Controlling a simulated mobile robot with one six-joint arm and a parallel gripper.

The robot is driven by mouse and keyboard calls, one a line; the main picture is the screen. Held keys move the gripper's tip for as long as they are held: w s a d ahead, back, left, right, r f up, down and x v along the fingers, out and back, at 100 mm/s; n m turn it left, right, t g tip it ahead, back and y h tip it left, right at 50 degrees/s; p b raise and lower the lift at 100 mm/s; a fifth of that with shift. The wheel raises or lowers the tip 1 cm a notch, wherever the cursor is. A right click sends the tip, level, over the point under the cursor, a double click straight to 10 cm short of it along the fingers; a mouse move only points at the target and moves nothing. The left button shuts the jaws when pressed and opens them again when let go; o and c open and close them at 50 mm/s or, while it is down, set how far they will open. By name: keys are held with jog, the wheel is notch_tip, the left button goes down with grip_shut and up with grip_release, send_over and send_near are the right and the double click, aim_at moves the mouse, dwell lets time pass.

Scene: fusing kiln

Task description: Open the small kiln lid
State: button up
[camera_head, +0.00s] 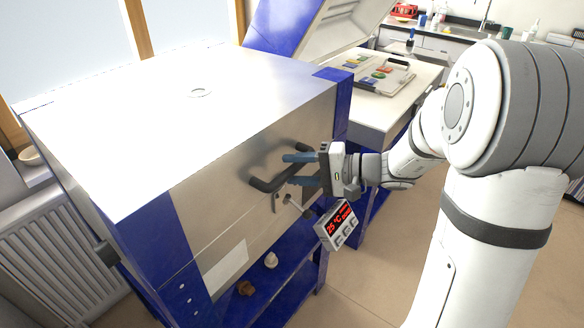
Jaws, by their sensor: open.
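The small kiln (200,160) stands at the left with a white top and blue corners, and its lid (150,105) is down. A dark handle (262,186) sticks out from its steel front. My gripper (285,170) is open at the front of the kiln, with its blue fingers pointing left at the handle. The fingers overlap the right part of the handle in the picture. I cannot tell whether they touch it.
A display reading 25 °C (338,226) hangs just below my gripper. A blue lower shelf (265,285) holds small objects. Behind is a second kiln with a raised lid (325,30) and a tray of coloured pieces (380,75). A radiator (50,250) stands at left. Floor at right is clear.

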jog(key=shift+w+a+f, duration=0.1)
jog(key=shift+w+a, duration=0.05)
jog(key=shift+a, duration=0.4)
grip_shut()
